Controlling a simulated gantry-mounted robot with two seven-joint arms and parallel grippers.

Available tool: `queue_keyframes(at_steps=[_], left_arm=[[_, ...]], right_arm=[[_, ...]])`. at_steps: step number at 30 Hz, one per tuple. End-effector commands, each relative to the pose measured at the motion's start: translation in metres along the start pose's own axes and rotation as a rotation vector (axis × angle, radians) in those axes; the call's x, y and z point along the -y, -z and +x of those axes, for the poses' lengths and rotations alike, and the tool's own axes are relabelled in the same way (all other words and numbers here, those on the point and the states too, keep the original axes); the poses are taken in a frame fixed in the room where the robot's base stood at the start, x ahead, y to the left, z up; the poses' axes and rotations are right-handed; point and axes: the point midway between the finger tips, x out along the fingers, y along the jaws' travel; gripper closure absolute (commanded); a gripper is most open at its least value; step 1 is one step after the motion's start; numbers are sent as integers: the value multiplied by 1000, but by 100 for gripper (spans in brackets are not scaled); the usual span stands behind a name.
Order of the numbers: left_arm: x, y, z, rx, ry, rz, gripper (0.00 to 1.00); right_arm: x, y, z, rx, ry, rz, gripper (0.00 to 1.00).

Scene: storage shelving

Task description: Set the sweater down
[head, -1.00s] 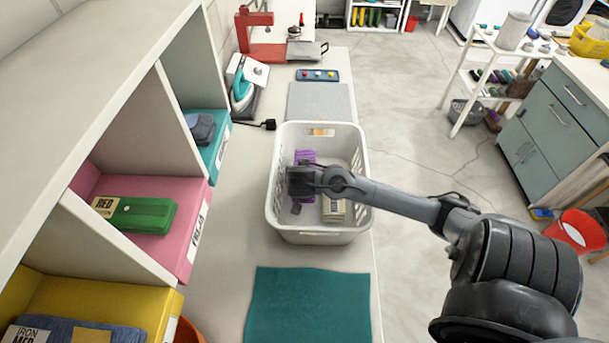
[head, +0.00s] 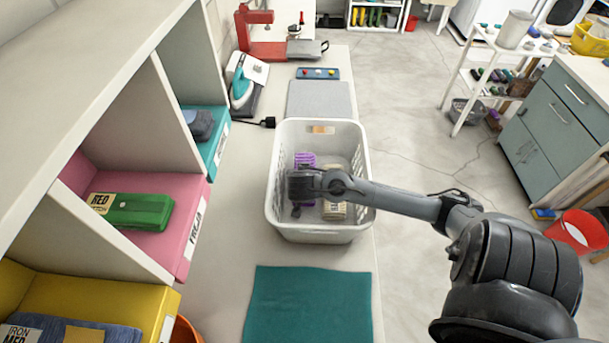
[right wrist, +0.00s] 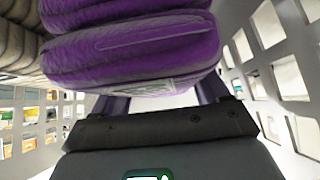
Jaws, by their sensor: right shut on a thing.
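The folded purple sweater (head: 305,159) is inside the white laundry basket (head: 318,234), partly hidden by my right gripper (head: 301,186). In the right wrist view the purple sweater (right wrist: 130,52) fills the upper middle, with a pale label on its near fold. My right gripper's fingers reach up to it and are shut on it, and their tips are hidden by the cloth. The slotted basket walls show on both sides. I cannot tell whether the sweater touches the basket floor. My left gripper is not in view.
A beige folded item (head: 334,211) lies in the basket; its knit (right wrist: 18,42) shows at the wrist view's left. A teal cloth (head: 308,306) lies in front, a grey pad (head: 320,98) behind. A shelf with a pink bin (head: 180,245) stands left. An iron (head: 243,85) is farther back.

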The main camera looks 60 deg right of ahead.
Motion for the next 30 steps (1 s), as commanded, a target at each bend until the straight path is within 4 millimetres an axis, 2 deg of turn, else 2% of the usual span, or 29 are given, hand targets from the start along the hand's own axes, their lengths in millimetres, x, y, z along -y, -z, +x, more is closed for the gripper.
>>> queue_keyframes(at_steps=[1,3,11,17,20,30], left_arm=[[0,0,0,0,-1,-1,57],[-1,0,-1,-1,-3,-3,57],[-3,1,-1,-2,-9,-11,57],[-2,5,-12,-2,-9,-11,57],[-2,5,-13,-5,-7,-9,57],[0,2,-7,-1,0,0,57]], right_arm=[[0,0,0,0,0,0,23],[0,0,0,0,0,0,15],[0,1,-1,0,0,0,15],[0,10,-9,0,0,1,15],[1,8,-18,1,4,3,15],[1,9,-69,-1,4,2,15]])
